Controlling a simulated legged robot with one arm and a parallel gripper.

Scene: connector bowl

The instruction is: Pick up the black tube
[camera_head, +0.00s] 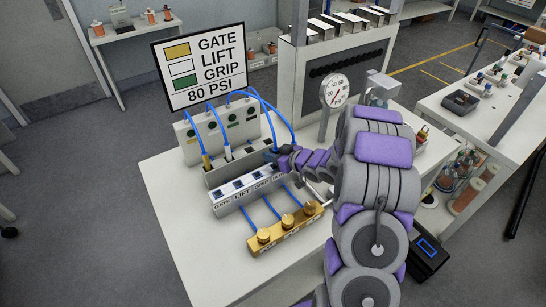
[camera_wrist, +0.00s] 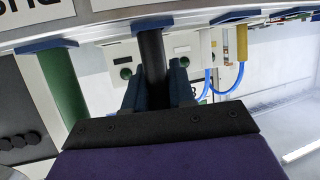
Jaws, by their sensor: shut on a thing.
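The black tube (camera_wrist: 152,55) stands in the middle of the wrist view, its end meeting a blue collar on a white rail (camera_wrist: 110,36). My gripper (camera_wrist: 158,88) is shut on the tube, one dark finger on each side of it. The tube still meets the collar in this view. There the black tube is hidden or too small to make out.
A green tube (camera_wrist: 65,90) and a yellow connector (camera_wrist: 240,52) flank the grip. Blue hoses (camera_head: 262,97) loop close to my gripper. A gold block with knobs (camera_head: 285,231), a pressure gauge (camera_head: 335,90) and a sign (camera_head: 200,67) stand around. The table's left front (camera_head: 180,200) is clear.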

